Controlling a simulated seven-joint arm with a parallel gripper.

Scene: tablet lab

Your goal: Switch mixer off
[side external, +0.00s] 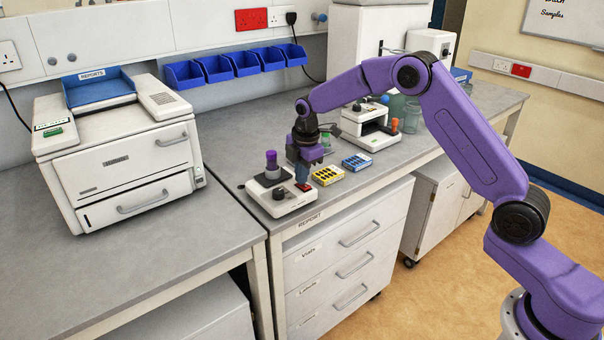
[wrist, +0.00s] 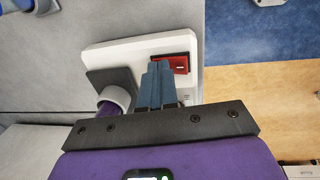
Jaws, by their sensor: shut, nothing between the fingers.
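The mixer (side external: 282,199) is a small white device near the front edge of the grey bench. It has a dark plate, a round dark knob and a tube with a purple top (side external: 271,160) standing on it. In the wrist view the white mixer body (wrist: 140,46) shows with a red rocker switch (wrist: 177,64) at its right end. My gripper (side external: 303,180) is over the switch end of the mixer. In the wrist view its closed fingers (wrist: 158,72) are beside the switch and partly cover its left side. I cannot tell whether they touch it.
Yellow (side external: 327,175) and blue (side external: 357,162) vial racks lie right of the mixer. A white instrument (side external: 370,128) stands behind them. A large printer-like machine (side external: 120,150) is at left, and blue bins (side external: 215,68) hang on the wall. The left bench top (side external: 150,260) is clear in front.

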